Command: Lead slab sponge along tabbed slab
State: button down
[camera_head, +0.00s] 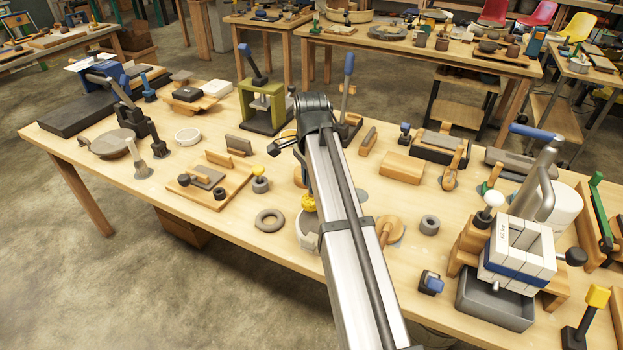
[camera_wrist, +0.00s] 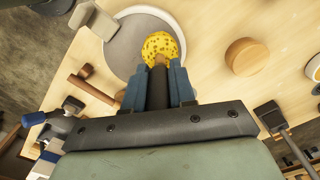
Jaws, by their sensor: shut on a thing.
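The yellow speckled sponge (camera_wrist: 160,44) is at the tips of my gripper (camera_wrist: 158,72) in the wrist view. The two blue fingers are shut on it, with a small brown part of it between them. The sponge overlaps the right side of a round grey, pale-rimmed disc (camera_wrist: 131,46); I cannot tell whether they touch. A pale block (camera_wrist: 93,19) stands at the disc's left edge. In the head view the sponge (camera_head: 308,202) shows just left of my arm, which hides much around it. I cannot tell for sure which piece is the tabbed slab.
A round wooden piece (camera_wrist: 246,57) lies right of the sponge. A brown bar (camera_wrist: 92,90) lies left of it. In the head view a grey ring (camera_head: 269,220) and a wooden board with a grey slab and knobs (camera_head: 232,190) lie to the left. A white tiled block (camera_head: 517,252) stands at right.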

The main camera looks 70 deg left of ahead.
jog(key=shift+f, duration=0.6)
jog(key=shift+f, duration=0.25)
dwell(0.4)
